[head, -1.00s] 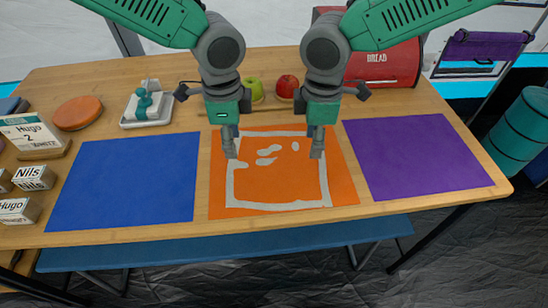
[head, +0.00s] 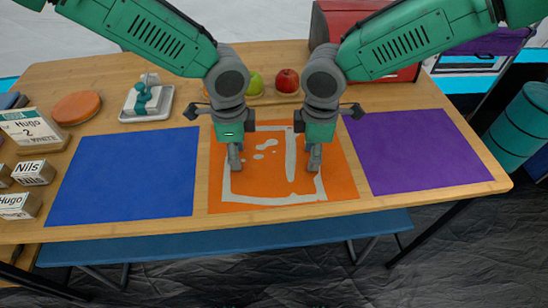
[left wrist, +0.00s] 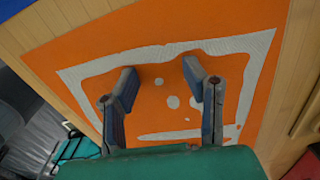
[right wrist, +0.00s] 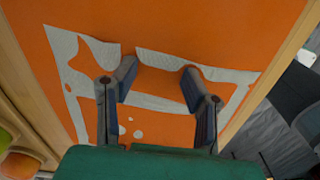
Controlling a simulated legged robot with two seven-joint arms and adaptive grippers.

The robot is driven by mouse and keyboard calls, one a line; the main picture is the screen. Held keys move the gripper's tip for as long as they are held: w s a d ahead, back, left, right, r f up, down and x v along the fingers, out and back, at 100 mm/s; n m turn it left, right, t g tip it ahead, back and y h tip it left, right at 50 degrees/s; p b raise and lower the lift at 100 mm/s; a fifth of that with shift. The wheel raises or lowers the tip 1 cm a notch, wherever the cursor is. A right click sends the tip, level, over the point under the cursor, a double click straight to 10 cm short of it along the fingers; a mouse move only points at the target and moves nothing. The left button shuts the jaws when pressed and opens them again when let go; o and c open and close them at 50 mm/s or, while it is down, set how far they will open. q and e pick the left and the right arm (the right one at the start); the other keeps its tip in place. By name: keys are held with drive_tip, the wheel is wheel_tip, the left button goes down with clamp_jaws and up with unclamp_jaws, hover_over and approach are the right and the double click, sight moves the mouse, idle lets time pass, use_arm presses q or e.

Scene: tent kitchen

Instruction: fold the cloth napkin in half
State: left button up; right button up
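The napkin shows as a pale grey, uneven frame (head: 268,199) with small spots inside it, lying flat on the orange mat (head: 345,187). Orange covers the rest of its area, so its full outline is unclear. My left gripper (head: 236,164) points down over its left part. My right gripper (head: 314,164) points down over its right part. Both wrist views show fingers spread with nothing between them, the left (left wrist: 160,70) and the right (right wrist: 158,70). The pale napkin also shows in the left wrist view (left wrist: 180,49). Whether the fingertips touch cloth, I cannot tell.
A blue mat (head: 125,178) lies left and a purple mat (head: 415,152) right, both bare. Behind are a butter dish (head: 146,103), green apple (head: 254,84), red apple (head: 287,80) and red bread box (head: 335,25). Small boxes (head: 33,173) stand at the left edge.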

use_arm(q)
drive_tip(key=shift+d+f, duration=0.1)
drive_tip(key=shift+d, duration=0.4)
clamp_jaws()
use_arm(e)
drive_tip(key=shift+s+d+f, duration=0.1)
drive_tip(key=shift+d+f, duration=0.15)
drive_tip(key=shift+d, duration=0.3)
clamp_jaws()
use_arm(q)
drive_tip(key=shift+s+a, duration=0.1)
drive_tip(key=shift+a, duration=0.25)
use_arm(e)
drive_tip(key=shift+s+a+f, duration=0.1)
drive_tip(key=shift+a, duration=0.25)
